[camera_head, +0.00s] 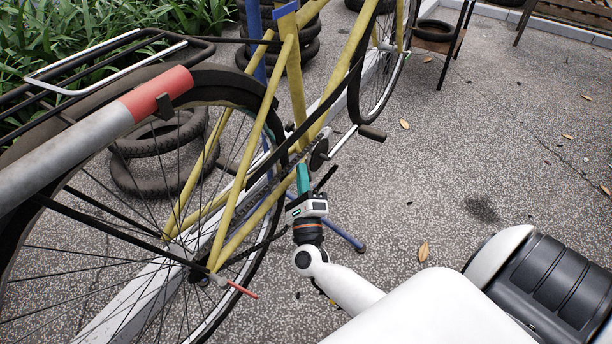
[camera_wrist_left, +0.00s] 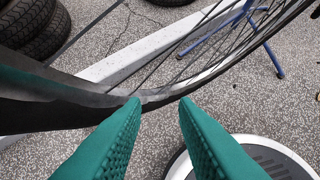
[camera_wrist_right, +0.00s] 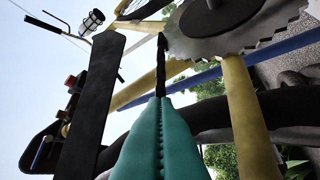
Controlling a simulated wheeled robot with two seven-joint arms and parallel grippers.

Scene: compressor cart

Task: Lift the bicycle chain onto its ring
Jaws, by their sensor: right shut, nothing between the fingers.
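The yellow bicycle (camera_head: 229,210) stands across the left half of the head view. My right gripper (camera_head: 302,178) is beside its crank area, just below the chain ring (camera_head: 318,154). In the right wrist view the toothed ring (camera_wrist_right: 235,28) is at the top, above the green fingers (camera_wrist_right: 160,103). These fingers are shut together and empty. A dark, narrow chain length (camera_wrist_right: 160,65) shows just beyond their tips; I cannot tell whether they touch it. My left gripper (camera_wrist_left: 162,101) is open and empty, with the rear wheel's rim (camera_wrist_left: 190,88) beyond its fingertips.
A dark crank-like bar (camera_wrist_right: 90,105) rises left of the right fingers. The pedal (camera_head: 372,132) sticks out toward the open paving. Stacked tyres (camera_head: 158,150) stand behind the bicycle. A blue stand leg (camera_head: 345,238) reaches the ground near my right gripper. Paving at right is mostly clear.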

